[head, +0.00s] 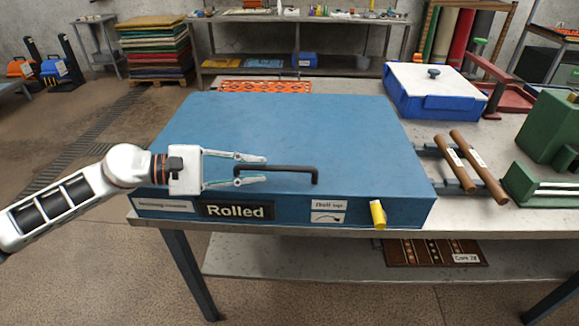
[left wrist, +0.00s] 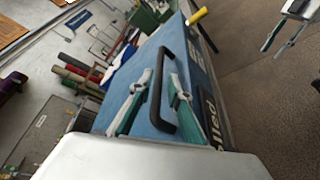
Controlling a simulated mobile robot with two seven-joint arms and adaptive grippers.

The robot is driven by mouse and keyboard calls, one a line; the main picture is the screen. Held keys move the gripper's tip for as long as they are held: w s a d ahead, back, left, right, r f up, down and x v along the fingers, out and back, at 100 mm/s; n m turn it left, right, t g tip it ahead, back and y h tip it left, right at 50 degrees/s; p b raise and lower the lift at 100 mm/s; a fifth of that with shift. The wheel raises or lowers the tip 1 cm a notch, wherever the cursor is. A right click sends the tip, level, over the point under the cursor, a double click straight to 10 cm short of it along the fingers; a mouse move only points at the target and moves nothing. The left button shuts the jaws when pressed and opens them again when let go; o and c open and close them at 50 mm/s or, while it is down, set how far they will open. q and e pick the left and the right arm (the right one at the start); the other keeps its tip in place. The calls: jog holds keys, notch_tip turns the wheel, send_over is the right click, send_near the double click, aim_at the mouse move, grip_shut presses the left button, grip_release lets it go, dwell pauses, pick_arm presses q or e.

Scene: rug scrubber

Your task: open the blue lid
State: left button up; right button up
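The blue lid (head: 300,120) lies flat and shut on a blue box on the table, with a black bar handle (head: 290,168) near its front edge. My left gripper (head: 265,169) is open over the front of the lid, with its two fingers apart on either side of the handle's left part. In the left wrist view the handle (left wrist: 161,80) shows between the open fingers (left wrist: 158,105); I cannot tell whether they touch it. My right gripper (left wrist: 284,40) shows only in the left wrist view, at the upper right, away from the lid, with its fingers apart.
A yellow grip (head: 378,214) sticks out of the box's front right. Wooden-handled tools (head: 478,168) and a green machine (head: 550,135) stand to the right. A blue bin with a white lid (head: 432,80) and an orange mat (head: 265,86) are behind.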

aim_at(276, 167)
pick_arm(q)
jog(key=p+x, duration=0.1)
jog(key=x, duration=0.5)
jog(key=shift+r+p, duration=0.2)
jog(key=shift+p, duration=0.1)
jog(key=shift+w+d+f, duration=0.15)
jog(key=shift+d+f, duration=0.1)
jog(key=shift+d, duration=0.35)
grip_shut()
